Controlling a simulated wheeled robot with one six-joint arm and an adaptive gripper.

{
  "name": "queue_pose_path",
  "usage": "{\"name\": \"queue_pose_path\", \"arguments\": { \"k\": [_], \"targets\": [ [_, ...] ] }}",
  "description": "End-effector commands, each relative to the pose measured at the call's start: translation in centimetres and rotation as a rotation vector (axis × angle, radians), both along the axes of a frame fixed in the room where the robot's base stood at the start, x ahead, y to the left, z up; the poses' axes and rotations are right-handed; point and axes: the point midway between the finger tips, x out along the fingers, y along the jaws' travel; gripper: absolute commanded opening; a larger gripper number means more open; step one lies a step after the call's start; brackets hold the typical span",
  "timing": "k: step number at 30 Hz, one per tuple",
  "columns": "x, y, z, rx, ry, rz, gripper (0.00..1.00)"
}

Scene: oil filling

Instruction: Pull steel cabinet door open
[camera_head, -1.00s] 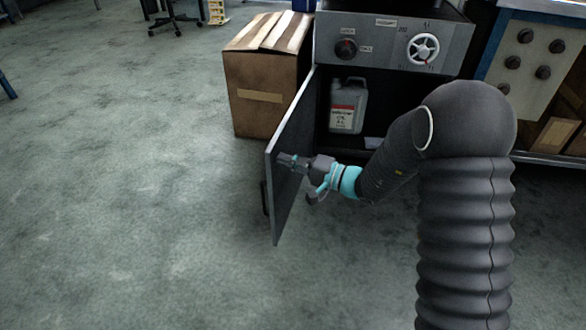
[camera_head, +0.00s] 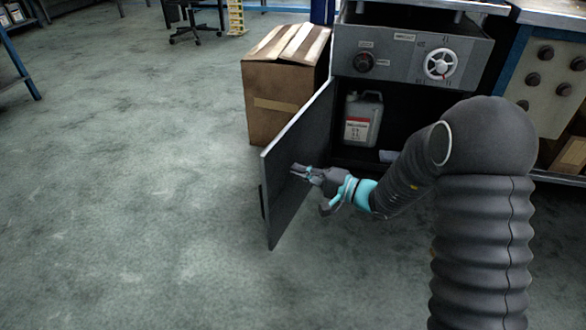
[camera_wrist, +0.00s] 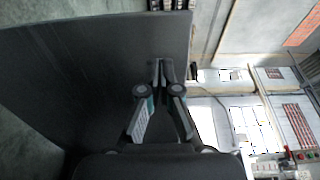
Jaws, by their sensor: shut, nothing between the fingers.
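The steel cabinet door (camera_head: 296,168) stands swung outward to the left of the cabinet's opening, with its handle (camera_head: 263,202) on the far outer face. My gripper (camera_head: 296,170) is at the inner face of the door, its fingertips against or very close to it; exact contact cannot be told. In the wrist view the fingers of my gripper (camera_wrist: 160,64) are together and empty, with the dark door panel (camera_wrist: 80,75) filling the left side. The cabinet (camera_head: 412,52) has a dark open compartment below its dial panel.
A grey jug with a label (camera_head: 362,120) stands inside the compartment. A cardboard box (camera_head: 285,90) stands left of the cabinet, behind the door. A workbench with knobs (camera_head: 545,75) is at the right. The floor to the left and front is clear.

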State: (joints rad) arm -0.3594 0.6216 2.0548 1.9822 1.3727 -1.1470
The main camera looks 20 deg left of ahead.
Motion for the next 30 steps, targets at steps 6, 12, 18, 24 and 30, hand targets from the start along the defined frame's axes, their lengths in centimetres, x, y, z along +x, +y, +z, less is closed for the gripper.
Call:
{"name": "queue_pose_path", "arguments": {
  "k": [6,12,18,24,30],
  "targets": [
    [-2.5,-3.6,0.1,-0.001,0.002,-0.001,0.0],
    [-5.4,-6.2,0.0,-0.001,0.002,0.0,0.0],
    [-7.0,-7.7,0.0,-0.001,0.001,0.0,0.0],
    [-7.5,-8.1,0.0,0.0,0.0,0.002,0.0],
    [-7.5,-8.1,-0.1,0.0,0.053,0.0,0.0]
  ]
}}
